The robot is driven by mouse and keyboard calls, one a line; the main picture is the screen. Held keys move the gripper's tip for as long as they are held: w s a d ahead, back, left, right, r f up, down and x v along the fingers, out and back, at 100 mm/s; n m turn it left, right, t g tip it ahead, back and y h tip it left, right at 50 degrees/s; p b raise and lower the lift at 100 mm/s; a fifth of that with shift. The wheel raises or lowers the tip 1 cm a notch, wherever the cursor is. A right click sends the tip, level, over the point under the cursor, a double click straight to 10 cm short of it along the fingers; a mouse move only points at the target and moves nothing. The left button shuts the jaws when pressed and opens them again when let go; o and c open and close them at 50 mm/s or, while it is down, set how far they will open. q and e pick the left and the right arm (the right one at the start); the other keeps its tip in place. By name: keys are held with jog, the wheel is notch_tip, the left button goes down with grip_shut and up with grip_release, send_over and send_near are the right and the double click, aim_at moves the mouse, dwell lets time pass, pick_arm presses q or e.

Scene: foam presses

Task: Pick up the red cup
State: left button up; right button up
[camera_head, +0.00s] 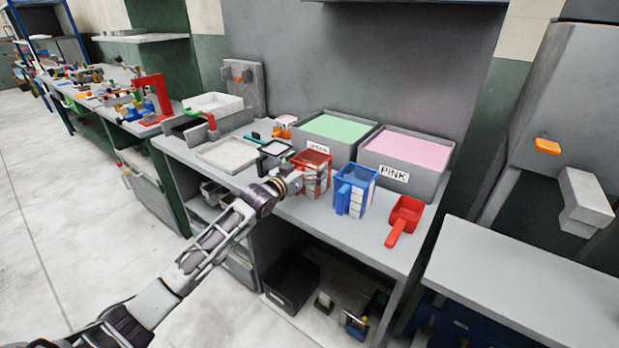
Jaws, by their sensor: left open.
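The red cup (317,174) stands upright on the grey workbench (376,236), in front of the green-filled bin. It is square-sided, with pale markings on its side. My left arm reaches in from the lower left, and my left gripper (291,183) is at the cup's left side, close to it. The gripper is open. Its fingers are small and partly lost against the cup, so I cannot tell whether they touch it or sit around its handle. My right gripper is out of view.
A blue cup (357,189) stands close to the right of the red cup. A red scoop (404,217) lies further right. Behind are a green-filled bin (311,142) and a pink-filled bin labelled PINK (394,178). A small dark-framed device (274,149) is at left.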

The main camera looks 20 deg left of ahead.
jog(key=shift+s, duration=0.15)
pick_arm(q)
jog(key=shift+c, duration=1)
jog(key=c, duration=0.9)
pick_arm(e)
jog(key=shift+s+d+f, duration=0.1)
pick_arm(q)
jog(key=shift+r, duration=0.2)
jog(key=shift+r+p, duration=0.6)
jog(key=shift+r, duration=4.25)
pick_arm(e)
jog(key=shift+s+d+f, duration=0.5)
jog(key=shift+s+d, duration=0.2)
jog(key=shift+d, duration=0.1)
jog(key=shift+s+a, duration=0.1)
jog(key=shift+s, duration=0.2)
